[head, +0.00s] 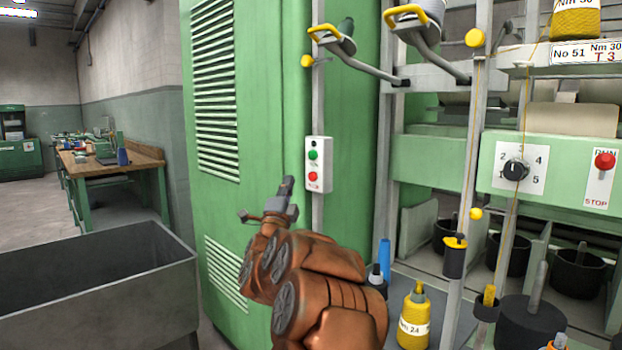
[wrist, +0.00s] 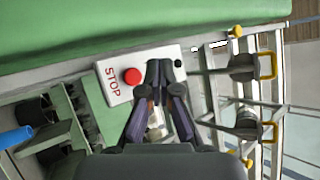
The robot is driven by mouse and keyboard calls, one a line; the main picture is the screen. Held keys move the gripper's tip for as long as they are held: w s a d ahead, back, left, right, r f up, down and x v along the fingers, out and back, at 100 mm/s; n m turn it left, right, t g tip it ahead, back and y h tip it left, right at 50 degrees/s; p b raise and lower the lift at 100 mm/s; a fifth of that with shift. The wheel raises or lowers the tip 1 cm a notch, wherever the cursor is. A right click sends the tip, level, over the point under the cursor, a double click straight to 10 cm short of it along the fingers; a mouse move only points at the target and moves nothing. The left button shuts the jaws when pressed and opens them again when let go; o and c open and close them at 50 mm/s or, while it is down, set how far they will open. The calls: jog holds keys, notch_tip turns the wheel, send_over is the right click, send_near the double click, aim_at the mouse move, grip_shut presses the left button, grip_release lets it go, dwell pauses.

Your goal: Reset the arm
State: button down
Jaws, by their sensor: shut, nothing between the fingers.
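My gripper (head: 288,188) is raised in front of the green cabinet in the head view, at the end of my orange-brown arm. Its fingers are together and hold nothing. It appears just left of and slightly below a white switch box (head: 327,165) with a green button (head: 313,155) and a red button (head: 313,176); I cannot tell the gap in depth. In the wrist view the fingers (wrist: 160,68) are closed in front of a white plate (wrist: 112,88) with a red button (wrist: 132,76) and the word STOP. The fingers cover part of that plate.
The tall green cabinet (head: 270,90) stands behind my arm. A spinning frame with a dial panel (head: 545,172), a red RUN/STOP knob (head: 604,161) and yarn cones (head: 413,318) is at right. A grey bin (head: 95,295) is at lower left, a workbench (head: 115,160) beyond it.

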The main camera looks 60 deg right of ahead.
dwell(0.4)
